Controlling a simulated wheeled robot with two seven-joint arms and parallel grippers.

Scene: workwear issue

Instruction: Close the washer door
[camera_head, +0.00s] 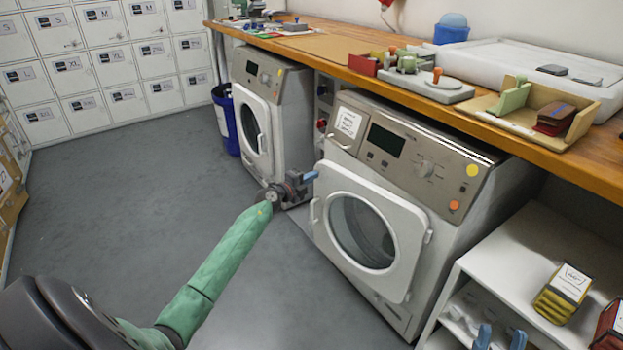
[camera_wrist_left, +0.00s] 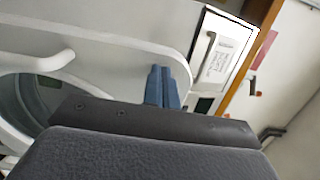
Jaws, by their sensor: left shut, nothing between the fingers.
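The near washer (camera_head: 440,215) stands under the counter. Its white door (camera_head: 326,178) has a round glass window and a handle on its left side. The door's left edge sticks out past the washer's body, so it looks ajar; how wide the gap is I cannot tell. My left gripper (camera_head: 312,177) is shut and empty at the door's upper left corner; contact is unclear. In the left wrist view its blue fingers (camera_wrist_left: 163,88) are together in front of the white door (camera_wrist_left: 120,45). My right gripper (camera_head: 500,338) shows only its two blue fingertips, apart, at the bottom edge.
A second washer (camera_head: 270,110) stands further back, its door seemingly shut. A wooden counter (camera_head: 330,60) with trays and small items runs above both. A white shelf (camera_head: 510,255) with yellow and red packs is at the right. White lockers (camera_head: 100,60) line the back; grey floor is clear at left.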

